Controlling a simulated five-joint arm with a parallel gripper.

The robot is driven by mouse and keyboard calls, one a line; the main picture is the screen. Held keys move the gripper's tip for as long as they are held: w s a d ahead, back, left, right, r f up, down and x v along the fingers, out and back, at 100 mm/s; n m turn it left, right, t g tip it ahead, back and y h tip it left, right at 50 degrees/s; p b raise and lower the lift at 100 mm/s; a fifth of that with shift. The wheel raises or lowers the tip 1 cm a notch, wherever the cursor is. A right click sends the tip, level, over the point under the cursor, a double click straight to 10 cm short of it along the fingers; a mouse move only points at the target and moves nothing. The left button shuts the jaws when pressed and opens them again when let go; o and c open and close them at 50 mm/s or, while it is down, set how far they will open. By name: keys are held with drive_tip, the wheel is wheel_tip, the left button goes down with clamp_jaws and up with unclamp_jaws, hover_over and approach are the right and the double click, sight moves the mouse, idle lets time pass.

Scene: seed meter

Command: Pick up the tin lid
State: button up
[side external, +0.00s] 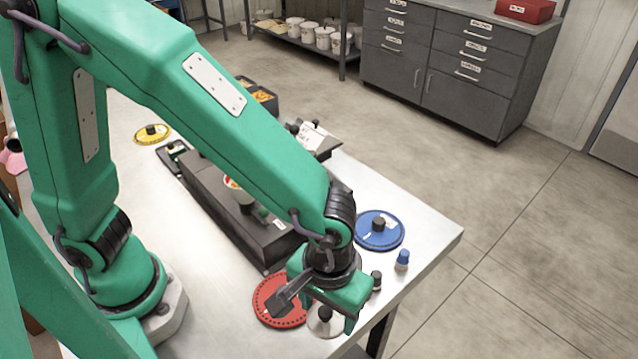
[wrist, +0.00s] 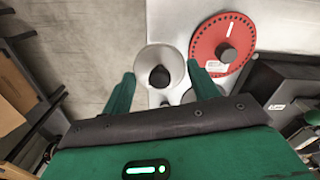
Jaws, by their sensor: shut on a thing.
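The tin lid (side external: 322,328) is a round, silvery disc with a black knob, at the near end of the table in the side view. In the wrist view the tin lid (wrist: 178,62) sits between the two green fingers. My gripper (wrist: 160,70) is shut on it, with one finger at each side of its rim. In the side view my gripper (side external: 322,308) is above the lid and hides part of it. I cannot tell whether the lid touches the table.
A red holed disc (side external: 268,304) lies close beside the lid. A blue disc (side external: 368,240), a small blue-capped bottle (side external: 402,262) and a small dark-topped piece (side external: 376,281) are near the table's right edge. A long dark box (side external: 205,190) stands behind. A yellow disc (side external: 143,137) lies farther back.

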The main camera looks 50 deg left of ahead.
drive_tip(key=s+d+r, duration=0.1)
drive_tip(key=s+r, duration=0.2)
drive_tip(key=s, duration=0.2)
drive_tip(key=shift+s+d+r, duration=0.3)
drive_tip(key=shift+s+d, duration=0.05)
drive_tip(key=shift+d, duration=0.05)
drive_tip(key=shift+w, duration=0.1)
drive_tip(key=w+a+n, duration=0.3)
drive_tip(key=w+a, duration=0.4)
drive_tip(key=w, duration=0.2)
drive_tip(key=w+a+f+n, duration=0.1)
drive_tip(key=w+a+n, duration=0.2)
drive_tip(key=w+a, duration=0.3)
drive_tip(key=w, duration=0.3)
drive_tip(key=shift+w+a, duration=0.3)
drive_tip(key=shift+a, duration=0.1)
drive_tip(key=shift+f, duration=0.2)
drive_tip(key=shift+f, duration=3)
drive_tip(key=shift+f, duration=0.15)
